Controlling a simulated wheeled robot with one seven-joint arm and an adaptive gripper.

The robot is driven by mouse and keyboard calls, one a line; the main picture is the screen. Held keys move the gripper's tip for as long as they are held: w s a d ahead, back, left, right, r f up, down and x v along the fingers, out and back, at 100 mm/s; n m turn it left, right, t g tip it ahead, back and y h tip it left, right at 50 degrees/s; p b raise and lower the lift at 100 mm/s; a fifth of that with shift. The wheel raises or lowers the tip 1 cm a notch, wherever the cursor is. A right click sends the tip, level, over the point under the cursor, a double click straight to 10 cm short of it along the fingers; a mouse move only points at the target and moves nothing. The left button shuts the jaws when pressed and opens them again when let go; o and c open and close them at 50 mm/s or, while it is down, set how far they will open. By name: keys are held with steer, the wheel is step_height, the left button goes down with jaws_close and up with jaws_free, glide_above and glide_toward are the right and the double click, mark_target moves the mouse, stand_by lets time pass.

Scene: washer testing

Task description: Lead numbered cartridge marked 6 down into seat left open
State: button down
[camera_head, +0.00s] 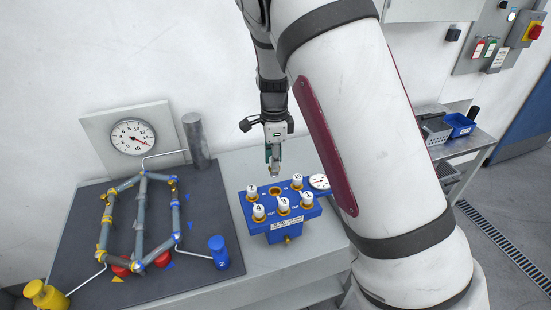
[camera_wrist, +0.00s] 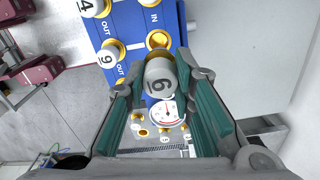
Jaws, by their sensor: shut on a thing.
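My gripper (camera_head: 273,160) is shut on a light grey cartridge (camera_head: 274,172), held upright just above the blue block (camera_head: 290,238). In the wrist view the gripper (camera_wrist: 161,88) has its green-lined fingers on either side of the cartridge (camera_wrist: 159,80), whose top reads 6. The open seat (camera_head: 275,190) is a gold ring with a dark bore in the block's back row.
A pipe frame (camera_head: 140,225) on a dark mat stands left.

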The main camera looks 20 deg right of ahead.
mark_target(275, 176)
steer(key=shift+s+m, duration=0.15)
steer(key=shift+m, duration=0.35)
steer(key=shift+f+b, duration=0.85)
steer(key=shift+f, duration=1.95)
steer(key=shift+f, duration=0.15)
steer(key=shift+f+b, duration=0.3)
steer(key=shift+f, duration=1.35)
steer(key=c, duration=1.3)
jaws_free()
